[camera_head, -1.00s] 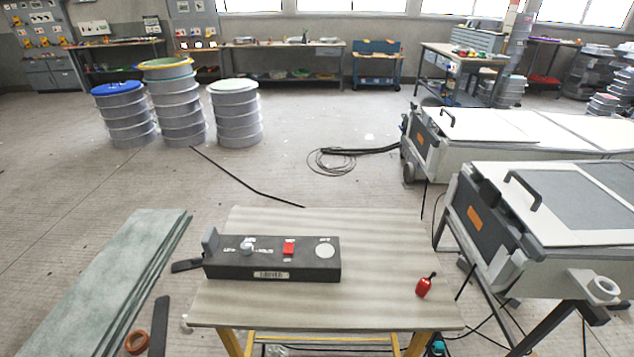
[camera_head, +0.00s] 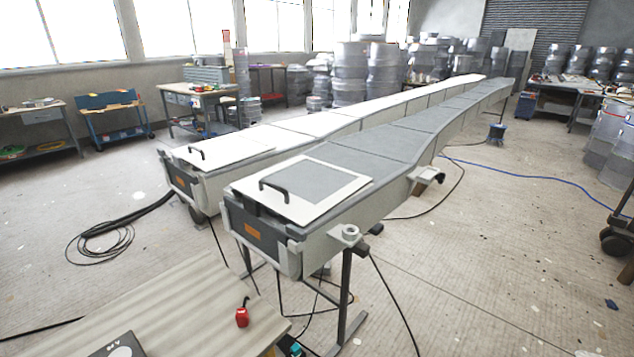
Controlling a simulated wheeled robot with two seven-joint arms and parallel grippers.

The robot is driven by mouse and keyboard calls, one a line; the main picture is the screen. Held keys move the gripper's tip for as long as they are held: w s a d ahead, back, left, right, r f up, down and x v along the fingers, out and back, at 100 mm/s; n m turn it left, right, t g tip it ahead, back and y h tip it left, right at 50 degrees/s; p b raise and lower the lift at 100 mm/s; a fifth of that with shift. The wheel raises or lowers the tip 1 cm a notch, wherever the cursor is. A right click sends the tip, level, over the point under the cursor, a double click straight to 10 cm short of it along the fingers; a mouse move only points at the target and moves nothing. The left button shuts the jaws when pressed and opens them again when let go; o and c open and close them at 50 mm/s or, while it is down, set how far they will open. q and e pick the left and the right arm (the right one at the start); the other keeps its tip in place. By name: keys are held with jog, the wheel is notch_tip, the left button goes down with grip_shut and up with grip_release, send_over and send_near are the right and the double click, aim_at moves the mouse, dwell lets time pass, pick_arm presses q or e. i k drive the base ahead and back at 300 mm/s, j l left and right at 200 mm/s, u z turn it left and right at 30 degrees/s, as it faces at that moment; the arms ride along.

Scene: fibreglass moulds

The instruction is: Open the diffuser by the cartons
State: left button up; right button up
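I cannot make out any thing that is clearly a diffuser, and I see no clear cartons. Two long pale moulds on legs run away from me side by side. The nearer mould (camera_head: 390,148) has a white-edged grey panel with a black handle (camera_head: 273,188) at its near end. The farther mould (camera_head: 300,122) has a white top panel with a smaller black handle (camera_head: 196,152). Both panels lie flat. Neither of my grippers is in view.
A table (camera_head: 190,305) at the lower left holds a small red object (camera_head: 242,316) and a dark control box (camera_head: 120,346), cut off below. Black cable coils (camera_head: 98,242) lie on the floor at left. A blue cable (camera_head: 545,177) crosses the floor at right, which is mostly open.

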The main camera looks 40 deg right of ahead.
aim_at(301, 189)
jog(key=z, duration=1.05)
